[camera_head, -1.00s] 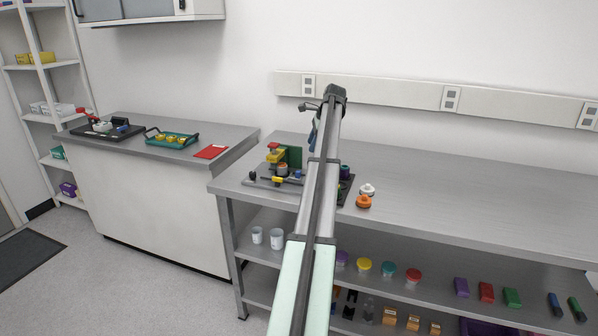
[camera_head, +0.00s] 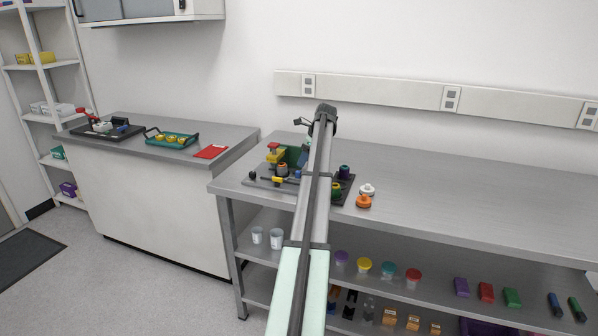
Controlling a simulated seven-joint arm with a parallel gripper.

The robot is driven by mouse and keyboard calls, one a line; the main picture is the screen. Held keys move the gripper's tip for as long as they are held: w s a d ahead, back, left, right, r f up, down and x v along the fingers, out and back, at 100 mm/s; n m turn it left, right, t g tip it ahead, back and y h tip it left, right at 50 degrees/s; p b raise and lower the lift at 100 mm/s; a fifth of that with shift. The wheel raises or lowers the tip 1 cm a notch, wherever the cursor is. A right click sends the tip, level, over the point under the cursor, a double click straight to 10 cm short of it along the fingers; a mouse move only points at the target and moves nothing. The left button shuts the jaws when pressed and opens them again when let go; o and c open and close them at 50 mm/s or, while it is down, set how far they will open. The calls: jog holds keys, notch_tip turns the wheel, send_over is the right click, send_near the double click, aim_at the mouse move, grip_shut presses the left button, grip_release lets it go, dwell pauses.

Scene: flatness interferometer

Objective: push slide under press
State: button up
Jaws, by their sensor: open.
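The press fixture stands at the left end of the long metal bench. Its press (camera_head: 274,155) has a red top and a yellow body, in front of a green upright plate (camera_head: 293,153). A copper-coloured round piece (camera_head: 282,170) sits under or just in front of the yellow body; I cannot tell which. A low rail with a black knob (camera_head: 253,175) and a yellow block (camera_head: 277,181) lies at the front. I cannot clearly make out the slide. My forearm crosses the fixture and hides its middle.
A dark tray (camera_head: 344,190) with dark and yellow round pieces lies right of my forearm. A white knob-like piece (camera_head: 367,190) and an orange one (camera_head: 364,202) stand beside it. The bench's right side is clear. A teal tray (camera_head: 172,139) and a red pad (camera_head: 211,152) lie on the left counter.

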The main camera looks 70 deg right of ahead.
aim_at(288, 174)
jog(key=shift+x, duration=3.15)
grip_shut()
